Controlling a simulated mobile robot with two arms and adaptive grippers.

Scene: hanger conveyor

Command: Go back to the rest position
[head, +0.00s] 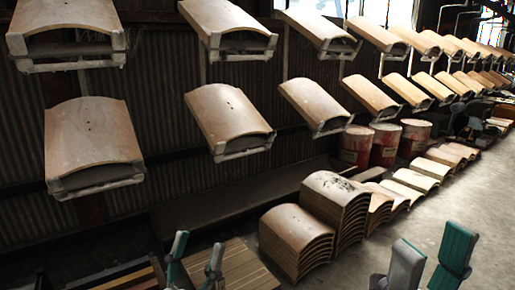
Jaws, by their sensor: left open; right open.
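My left gripper (198,248) shows at the bottom of the head view, left of centre. Its two fingers point up, stand apart and have nothing between them. My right gripper (431,246) shows at the bottom right, also with its fingers apart and empty. Both grippers are clear of the curved wooden panels. Curved panels hang in two rows, such as a lower left one (92,140) and an upper left one (68,17). The arms below the fingers are cut off by the picture's bottom edge.
Stacks of curved panels (297,238) stand on the floor between and beyond the grippers. A slatted wooden pallet (243,270) lies behind the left gripper. Red drums (385,146) stand by the corrugated wall (180,105). Open concrete floor (485,205) lies at the right.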

